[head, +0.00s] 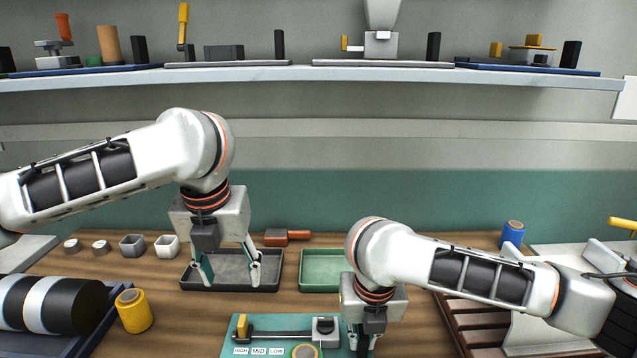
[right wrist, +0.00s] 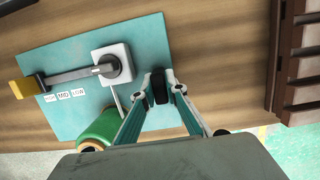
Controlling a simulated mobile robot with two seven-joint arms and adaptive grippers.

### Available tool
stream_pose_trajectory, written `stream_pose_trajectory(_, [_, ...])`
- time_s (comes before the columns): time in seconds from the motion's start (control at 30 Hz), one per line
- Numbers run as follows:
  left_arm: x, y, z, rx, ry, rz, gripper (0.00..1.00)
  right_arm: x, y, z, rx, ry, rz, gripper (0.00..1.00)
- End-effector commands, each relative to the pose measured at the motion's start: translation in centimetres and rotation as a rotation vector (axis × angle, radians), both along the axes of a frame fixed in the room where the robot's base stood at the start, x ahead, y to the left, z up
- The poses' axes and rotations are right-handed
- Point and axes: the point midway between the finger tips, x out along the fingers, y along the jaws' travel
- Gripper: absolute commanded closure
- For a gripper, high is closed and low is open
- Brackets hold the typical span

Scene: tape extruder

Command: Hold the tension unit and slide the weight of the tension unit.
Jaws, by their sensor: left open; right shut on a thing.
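The tension unit has a teal plate (head: 232,342) with a dark bar (head: 280,334) across it. A yellow block (head: 243,325) is at the bar's left end and a white block (head: 325,334) at its right end. HIGH, MID and LOW labels lie beside the bar. I cannot tell for sure which block is the weight. My right gripper (right wrist: 164,88) is shut on a dark piece (right wrist: 158,92) at the plate's edge, beside the white block (right wrist: 112,62). My left gripper (head: 231,277) is open and empty, over the dark grey tray.
The dark grey tray (head: 275,268) and a green tray (head: 320,272) stand at the back. A yellow spool (head: 134,312) and a large black-and-white roll (head: 65,303) are at left. A brown slatted rack (head: 462,330) is at right. A green spool (right wrist: 98,128) sits on the plate.

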Motion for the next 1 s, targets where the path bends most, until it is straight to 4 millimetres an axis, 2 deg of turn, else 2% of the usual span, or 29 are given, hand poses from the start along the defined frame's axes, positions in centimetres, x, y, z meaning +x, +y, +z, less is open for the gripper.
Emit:
stream_pose_trajectory(0.23, [0.0, 0.0, 0.1, 0.0, 0.0, 0.0, 0.51, 0.0, 0.0, 0.0, 0.001, 0.0, 0.001, 1.0])
stream_pose_trajectory(0.27, [0.0, 0.0, 0.1, 0.0, 0.0, 0.0, 0.51, 0.0, 0.0, 0.0, 0.001, 0.0, 0.001, 0.82])
stream_pose_trajectory(0.3, [0.0, 0.0, 0.1, 0.0, 0.0, 0.0, 0.51, 0.0, 0.0, 0.0, 0.001, 0.0, 0.001, 0.72])
stream_pose_trajectory(0.33, [0.0, 0.0, 0.1, 0.0, 0.0, 0.0, 0.51, 0.0, 0.0, 0.0, 0.001, 0.0, 0.001, 0.68])
stream_pose_trajectory(0.73, [0.0, 0.0, 0.1, 0.0, 0.0, 0.0, 0.51, 0.0, 0.0, 0.4, 0.0, -0.002, 0.001, 0.68])
stream_pose_trajectory(0.87, [0.0, 0.0, 0.1, 0.0, 0.0, 0.0, 0.51, -0.2, 0.0, 1.8, 0.001, -0.005, 0.0, 0.68])
stream_pose_trajectory(1.0, [0.0, 0.0, 0.1, 0.0, -0.001, 0.0, 0.51, -0.8, 0.0, 4.4, 0.0, -0.008, 0.001, 0.68])
